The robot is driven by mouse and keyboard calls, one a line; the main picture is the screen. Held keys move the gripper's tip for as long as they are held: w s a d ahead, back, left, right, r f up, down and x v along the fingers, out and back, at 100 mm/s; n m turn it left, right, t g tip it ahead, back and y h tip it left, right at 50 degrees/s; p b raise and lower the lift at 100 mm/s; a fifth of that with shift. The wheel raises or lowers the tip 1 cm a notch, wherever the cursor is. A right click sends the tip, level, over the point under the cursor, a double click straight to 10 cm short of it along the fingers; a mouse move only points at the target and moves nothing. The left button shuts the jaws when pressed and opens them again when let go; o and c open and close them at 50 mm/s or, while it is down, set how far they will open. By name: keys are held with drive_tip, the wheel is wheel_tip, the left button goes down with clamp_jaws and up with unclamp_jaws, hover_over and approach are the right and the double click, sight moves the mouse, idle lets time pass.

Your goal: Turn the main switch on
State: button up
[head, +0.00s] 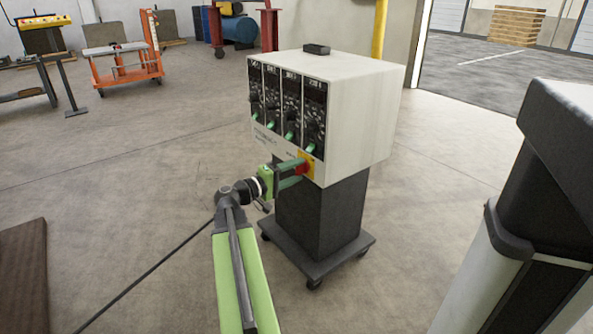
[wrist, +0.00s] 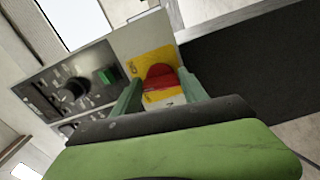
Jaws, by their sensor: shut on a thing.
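The main switch (head: 301,168) is a red knob on a yellow plate (head: 307,160) at the lower front corner of a white control cabinet (head: 350,115). In the wrist view the red knob (wrist: 160,76) stands between my two green fingers, in front of its yellow plate (wrist: 150,62). My gripper (head: 291,175) is shut on the red knob, with a finger on each side of it. The wrist view also shows my gripper (wrist: 160,92) close up. The lower part of the knob is partly hidden by the gripper body, and its marked position cannot be read.
The cabinet front carries several dark panels (head: 288,105) with knobs and green switches. It stands on a black pedestal with a wheeled base (head: 317,262). An orange cart (head: 125,65) stands at the back left. The floor to the left is mostly open, with a cable across it.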

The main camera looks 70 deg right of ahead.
drive_tip(key=m, duration=0.3)
drive_tip(key=shift+s+f+m, duration=0.15)
drive_tip(key=shift+m, duration=2.05)
drive_tip(key=o, duration=1.4)
